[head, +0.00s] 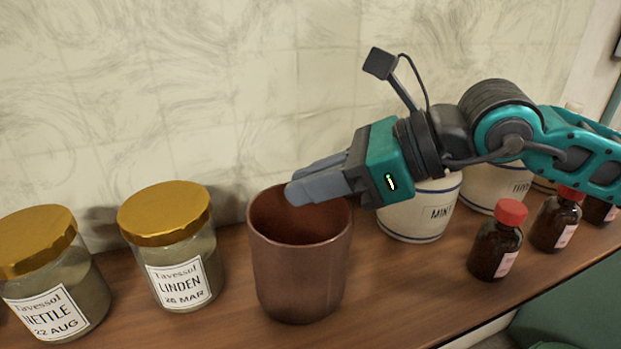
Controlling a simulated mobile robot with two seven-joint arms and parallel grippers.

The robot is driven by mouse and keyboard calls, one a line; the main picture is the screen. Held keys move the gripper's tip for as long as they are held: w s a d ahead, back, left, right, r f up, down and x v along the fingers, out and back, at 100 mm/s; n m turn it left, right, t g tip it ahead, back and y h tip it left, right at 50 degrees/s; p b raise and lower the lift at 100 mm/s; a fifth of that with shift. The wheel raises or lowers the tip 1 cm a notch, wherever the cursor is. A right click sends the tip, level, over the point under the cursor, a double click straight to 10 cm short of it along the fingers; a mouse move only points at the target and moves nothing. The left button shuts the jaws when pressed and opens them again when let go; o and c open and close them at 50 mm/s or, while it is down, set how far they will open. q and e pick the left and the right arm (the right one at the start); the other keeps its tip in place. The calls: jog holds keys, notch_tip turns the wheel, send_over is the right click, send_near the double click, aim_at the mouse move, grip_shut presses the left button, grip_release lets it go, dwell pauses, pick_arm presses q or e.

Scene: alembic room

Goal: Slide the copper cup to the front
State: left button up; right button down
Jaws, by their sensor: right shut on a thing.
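The copper cup (300,272) stands upright on the wooden shelf, in the middle of the head view. Its open mouth faces up and the inside looks empty where it shows. My right gripper (306,184) reaches in from the right, with its grey fingers at the cup's upper right rim. It is shut on the cup. The fingers hide the right and back part of the rim, so how they sit on the wall is unclear. My left gripper is not in view.
Left of the cup stand a LINDEN jar (180,250) and a NETTLE jar (50,285), both gold-lidded. Right are a MINT pot (425,215), another pale pot (495,185) and several red-capped brown bottles (497,245).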

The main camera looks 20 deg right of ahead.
aim_at(300, 252)
jog(key=shift+s+f+b, duration=0.2)
jog(key=shift+s, duration=0.3)
jog(key=shift+s+f+b, duration=0.15)
jog(key=shift+s+b, duration=0.05)
jog(key=shift+s, duration=0.3)
jog(key=shift+s+a+b, duration=0.1)
jog(key=shift+s+b, duration=1.05)
jog(key=shift+s, duration=0.15)
jog(key=c, duration=1)
grip_release()
jog(key=shift+r, duration=0.25)
